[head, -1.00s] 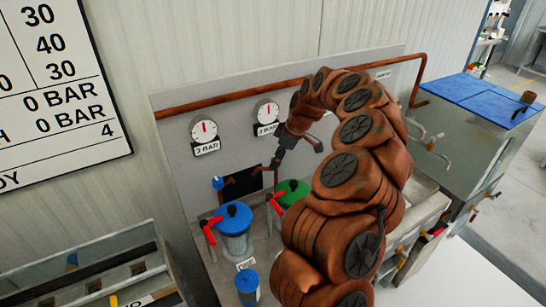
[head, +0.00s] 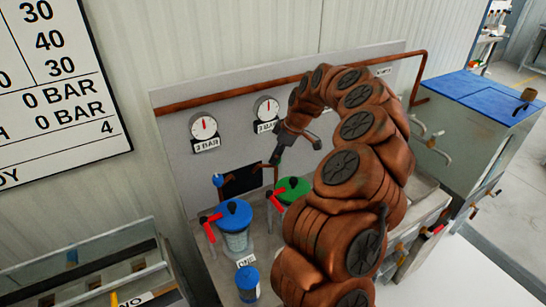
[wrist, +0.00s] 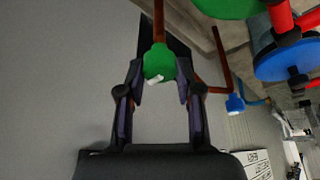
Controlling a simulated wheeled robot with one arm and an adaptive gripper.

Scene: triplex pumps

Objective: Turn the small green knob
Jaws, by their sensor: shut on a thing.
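The small green knob (wrist: 159,62) sits on a thin copper pipe in the wrist view, with a small white mark on its lower edge. My gripper (wrist: 160,84) has its two fingers on either side of the knob and is shut on it. In the head view my gripper (head: 276,160) points down at the panel, to the right of the dark opening. There the small green knob is hidden or too small to make out.
Two gauges (head: 204,127) (head: 266,109) are on the grey panel. A blue-lidded canister (head: 236,214) and a green-lidded one (head: 292,189), both with red handles, stand below. A small blue knob (wrist: 235,103) is close by. A blue-topped cabinet (head: 480,97) stands at right.

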